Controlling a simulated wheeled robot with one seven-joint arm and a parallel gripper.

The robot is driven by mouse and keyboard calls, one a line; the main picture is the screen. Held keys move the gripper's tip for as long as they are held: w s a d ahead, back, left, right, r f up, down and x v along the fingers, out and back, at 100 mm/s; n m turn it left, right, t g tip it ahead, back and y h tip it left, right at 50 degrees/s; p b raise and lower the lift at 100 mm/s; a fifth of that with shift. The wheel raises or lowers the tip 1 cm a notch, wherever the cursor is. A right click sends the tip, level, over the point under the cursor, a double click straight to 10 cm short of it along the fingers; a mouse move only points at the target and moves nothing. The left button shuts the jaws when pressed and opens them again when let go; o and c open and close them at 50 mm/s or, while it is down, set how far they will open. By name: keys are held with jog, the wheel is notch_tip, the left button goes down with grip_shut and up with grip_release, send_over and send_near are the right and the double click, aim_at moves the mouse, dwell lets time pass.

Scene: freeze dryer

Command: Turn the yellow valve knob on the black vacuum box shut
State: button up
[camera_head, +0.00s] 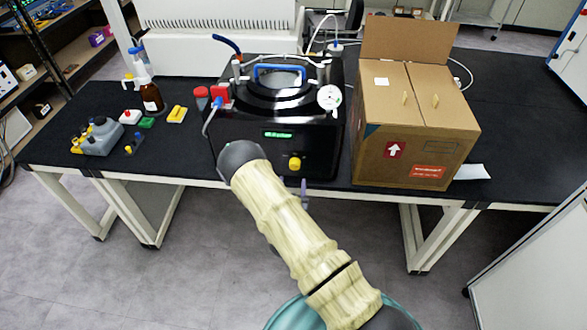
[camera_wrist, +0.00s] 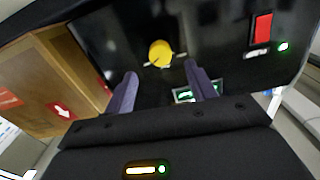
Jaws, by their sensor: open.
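The black vacuum box (camera_head: 255,150) stands on the dark table, with a round lid and a blue handle on top. Its yellow valve knob (camera_head: 295,163) sits low on the front face, right of the green display. In the wrist view the yellow knob (camera_wrist: 160,53) shows ahead of and between the two fingers of my gripper (camera_wrist: 160,82), apart from both. My gripper is open and empty, facing the box front. In the head view my arm hides most of the gripper; a purplish finger shows just below the knob.
A cardboard box (camera_head: 415,130) stands close at the right of the vacuum box. A brown bottle (camera_head: 151,97), a grey holder (camera_head: 103,136) and small coloured items lie at the left of the table (camera_head: 520,130). Hoses and a gauge (camera_head: 329,97) rise from the vacuum box.

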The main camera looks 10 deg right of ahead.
aim_at(294, 168)
jog(key=p+x, duration=0.1)
jog(key=x, duration=0.5)
jog(key=shift+w, duration=0.15)
jog(key=shift+c, duration=0.3)
jog(key=c, duration=0.9)
